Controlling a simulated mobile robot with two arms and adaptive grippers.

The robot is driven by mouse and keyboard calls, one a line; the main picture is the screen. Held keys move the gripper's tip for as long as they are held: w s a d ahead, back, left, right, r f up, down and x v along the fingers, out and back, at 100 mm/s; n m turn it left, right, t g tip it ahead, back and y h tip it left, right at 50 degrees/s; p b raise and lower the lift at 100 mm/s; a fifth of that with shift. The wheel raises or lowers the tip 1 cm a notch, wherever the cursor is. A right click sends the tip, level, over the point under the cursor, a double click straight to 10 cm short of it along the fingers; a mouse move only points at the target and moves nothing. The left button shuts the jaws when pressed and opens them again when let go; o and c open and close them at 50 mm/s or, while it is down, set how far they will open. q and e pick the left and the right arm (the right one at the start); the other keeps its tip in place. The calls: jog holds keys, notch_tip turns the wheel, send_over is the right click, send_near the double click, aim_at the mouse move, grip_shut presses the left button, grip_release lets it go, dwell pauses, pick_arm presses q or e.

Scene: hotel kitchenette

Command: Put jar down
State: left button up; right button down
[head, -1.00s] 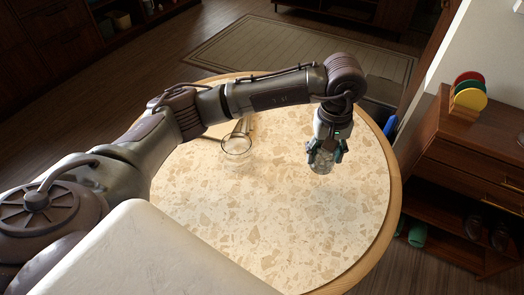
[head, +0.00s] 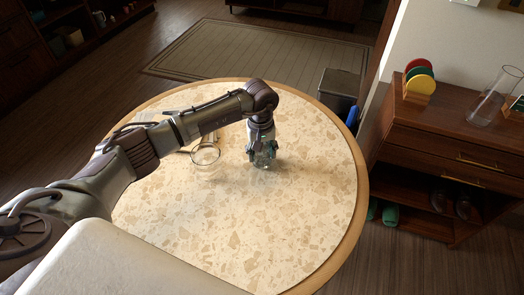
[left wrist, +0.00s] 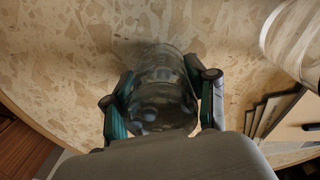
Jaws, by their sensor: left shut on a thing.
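My left gripper (head: 262,150) points down over the round table (head: 230,235), right of its middle. It is shut on a clear glass jar (left wrist: 160,95), with one finger on each side in the left wrist view. In the head view the jar is small and mostly covered by the fingers. It is low over the speckled tabletop; I cannot tell whether its base touches. My right gripper is not in view.
A second clear glass vessel (head: 205,160) stands on the table just left of my gripper. Flat papers or books (left wrist: 275,112) lie behind it. The table's front and right are clear. A wooden cabinet (head: 450,135) stands to the right, with coloured discs (head: 419,80) and a glass vase (head: 493,97).

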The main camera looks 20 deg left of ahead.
pick_arm(q)
jog(key=shift+f, duration=0.25)
jog(key=o, duration=1.3)
